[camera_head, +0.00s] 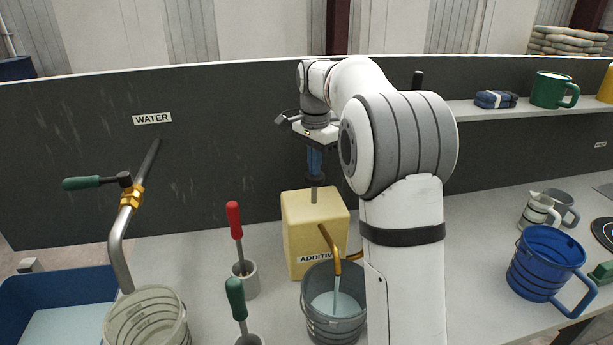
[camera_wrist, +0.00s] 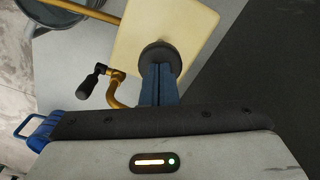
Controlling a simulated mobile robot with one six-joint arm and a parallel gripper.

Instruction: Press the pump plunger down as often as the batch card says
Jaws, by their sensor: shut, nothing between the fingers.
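The additive pump is a pale yellow box (camera_head: 305,232) labelled "ADDITIVE", with a brass spout (camera_head: 331,243) on its front. A grey rod (camera_head: 314,195) stands out of its top below a dark round plunger knob (camera_head: 315,182). My gripper (camera_head: 315,173), with blue fingers, is shut and empty and points down directly over the knob. In the wrist view the fingertips (camera_wrist: 160,70) overlap the round knob (camera_wrist: 162,52) and seem to touch it. A pale stream runs from the spout into a grey bucket (camera_head: 318,319) holding pale liquid. I cannot make out a batch card.
Left are the water pipe (camera_head: 119,250) with green-handled lever (camera_head: 84,183), a pale bucket (camera_head: 146,322) and red- and green-handled tools (camera_head: 234,220) in cups. Right are a blue mug (camera_head: 540,262), grey jugs (camera_head: 541,210) and a shelf (camera_head: 470,108). My arm hides the middle.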

